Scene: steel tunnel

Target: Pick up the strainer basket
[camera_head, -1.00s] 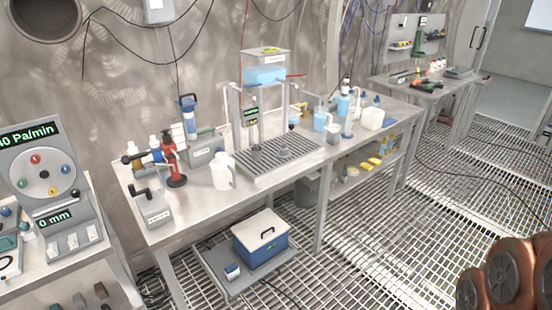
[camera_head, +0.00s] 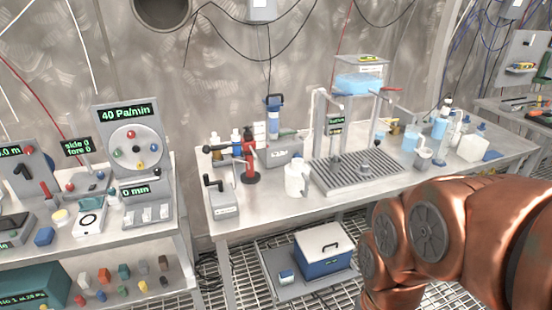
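I cannot make out the strainer basket for certain. A small grey piece (camera_head: 365,155) stands on the slatted drip tray (camera_head: 335,181) on the long bench, and a small dark piece (camera_head: 377,141) is just behind it. Both are too small to tell what they are. My gripper is out of view; only my copper arm links show at the lower right, covering the bench's right front part.
The long metal bench (camera_head: 270,215) holds a white jug (camera_head: 295,180), a red-and-black device (camera_head: 249,160), a stand with a blue tank (camera_head: 358,84) and several bottles. A blue cooler (camera_head: 325,250) sits below. Instruments, including a dial panel (camera_head: 133,137), fill the left bench.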

